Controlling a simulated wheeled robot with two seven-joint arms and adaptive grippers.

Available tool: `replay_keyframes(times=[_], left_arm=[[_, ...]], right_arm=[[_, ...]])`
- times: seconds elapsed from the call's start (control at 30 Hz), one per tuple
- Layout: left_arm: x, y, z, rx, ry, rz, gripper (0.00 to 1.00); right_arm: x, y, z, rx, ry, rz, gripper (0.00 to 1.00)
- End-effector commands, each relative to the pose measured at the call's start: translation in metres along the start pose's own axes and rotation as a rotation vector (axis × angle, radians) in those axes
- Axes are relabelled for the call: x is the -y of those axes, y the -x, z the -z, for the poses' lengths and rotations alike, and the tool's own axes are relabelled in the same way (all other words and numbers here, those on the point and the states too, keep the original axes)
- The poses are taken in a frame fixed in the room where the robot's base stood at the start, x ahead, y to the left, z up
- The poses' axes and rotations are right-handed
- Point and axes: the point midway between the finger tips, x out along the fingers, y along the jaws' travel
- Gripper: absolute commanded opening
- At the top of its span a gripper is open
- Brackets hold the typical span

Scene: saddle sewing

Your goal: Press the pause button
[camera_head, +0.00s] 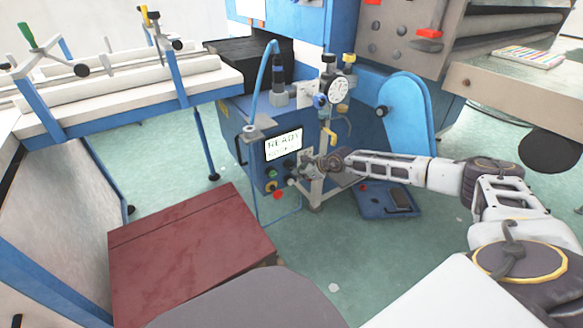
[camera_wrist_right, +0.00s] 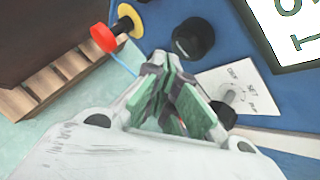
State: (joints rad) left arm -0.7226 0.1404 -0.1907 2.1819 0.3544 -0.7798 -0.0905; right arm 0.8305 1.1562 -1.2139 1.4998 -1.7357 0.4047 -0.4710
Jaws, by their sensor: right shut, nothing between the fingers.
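The blue control panel (camera_head: 256,178) stands at the centre of the head view with a lit display (camera_head: 284,145) reading READY. I cannot read which one is marked pause. My right gripper (camera_head: 304,168) is shut and empty, in front of the panel's right side; contact cannot be told. My left gripper is out of view.
A white label with a switch (camera_wrist_right: 232,92) lies right of the fingers. A pressure gauge (camera_head: 339,91) and pipes stand above the panel. A dark red box (camera_head: 190,250) is at front left, and a blue pedal (camera_head: 383,200) is on the floor.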

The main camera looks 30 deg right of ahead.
Motion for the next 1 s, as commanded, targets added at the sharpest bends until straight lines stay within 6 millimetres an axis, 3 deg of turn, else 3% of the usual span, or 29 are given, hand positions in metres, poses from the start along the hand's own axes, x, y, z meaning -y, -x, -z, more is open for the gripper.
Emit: replay_keyframes(times=[0.37, 1.0], left_arm=[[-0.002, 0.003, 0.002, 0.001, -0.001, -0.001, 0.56], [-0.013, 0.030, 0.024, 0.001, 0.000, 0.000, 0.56]], right_arm=[[-0.002, 0.003, 0.002, -0.002, 0.000, 0.000, 0.00], [-0.021, 0.030, 0.020, -0.002, 0.000, -0.001, 0.00]])
